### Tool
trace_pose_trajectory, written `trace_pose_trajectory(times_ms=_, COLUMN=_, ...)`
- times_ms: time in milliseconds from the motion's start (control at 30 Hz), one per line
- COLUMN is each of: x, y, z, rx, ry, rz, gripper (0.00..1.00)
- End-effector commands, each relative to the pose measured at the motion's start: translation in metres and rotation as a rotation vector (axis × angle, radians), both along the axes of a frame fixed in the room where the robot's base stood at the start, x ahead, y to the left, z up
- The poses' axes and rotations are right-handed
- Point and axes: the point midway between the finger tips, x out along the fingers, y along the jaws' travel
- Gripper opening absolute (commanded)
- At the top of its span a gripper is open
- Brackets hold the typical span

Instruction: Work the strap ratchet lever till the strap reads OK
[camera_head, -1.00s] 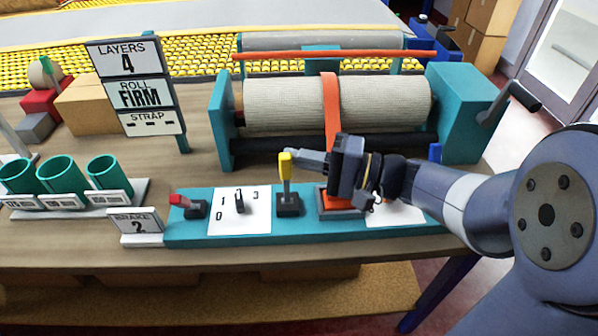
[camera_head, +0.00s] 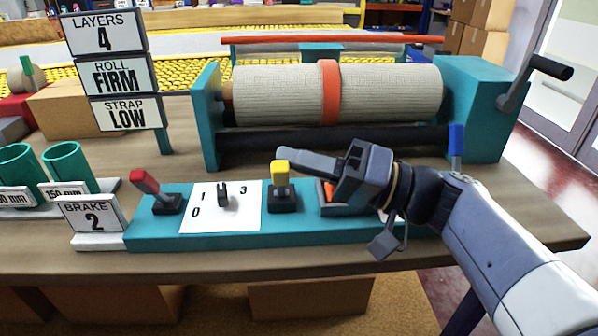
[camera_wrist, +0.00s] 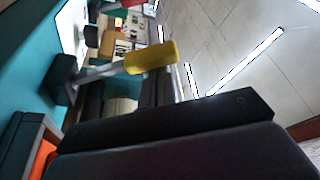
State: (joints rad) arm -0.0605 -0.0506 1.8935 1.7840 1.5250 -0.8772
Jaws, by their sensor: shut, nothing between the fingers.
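A lever with a yellow grip (camera_head: 281,167) stands on a black base on the teal control strip; it also shows in the wrist view (camera_wrist: 151,57). It carries no readable label. My gripper (camera_head: 282,154) is shut and empty, its tips just behind the yellow grip in the head view. I cannot tell whether they touch it. The orange strap (camera_head: 330,92) runs around the beige rug roll (camera_head: 390,92). The strap sign (camera_head: 125,113) reads LOW. An orange-lined tray (camera_head: 327,209) is partly hidden under my gripper.
A red lever (camera_head: 152,189) and a dial (camera_head: 223,194) stand left of the yellow lever. A blue-topped post (camera_head: 456,140) is at the right, below a crank (camera_head: 535,80). Other signs read LAYERS 4, ROLL FIRM and BRAKE 2.

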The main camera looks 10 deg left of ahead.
Motion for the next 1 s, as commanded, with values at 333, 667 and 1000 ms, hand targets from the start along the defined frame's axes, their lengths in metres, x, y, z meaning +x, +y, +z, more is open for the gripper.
trace_pose_trajectory(times_ms=333, x=-0.005, y=-0.001, z=-0.004, rx=0.007, ry=-0.041, rz=0.005, gripper=0.00)
trace_pose_trajectory(times_ms=667, x=-0.006, y=0.000, z=-0.005, rx=0.006, ry=-0.040, rz=0.008, gripper=0.00)
trace_pose_trajectory(times_ms=1000, x=0.005, y=0.001, z=0.013, rx=0.009, ry=-0.041, rz=0.004, gripper=0.00)
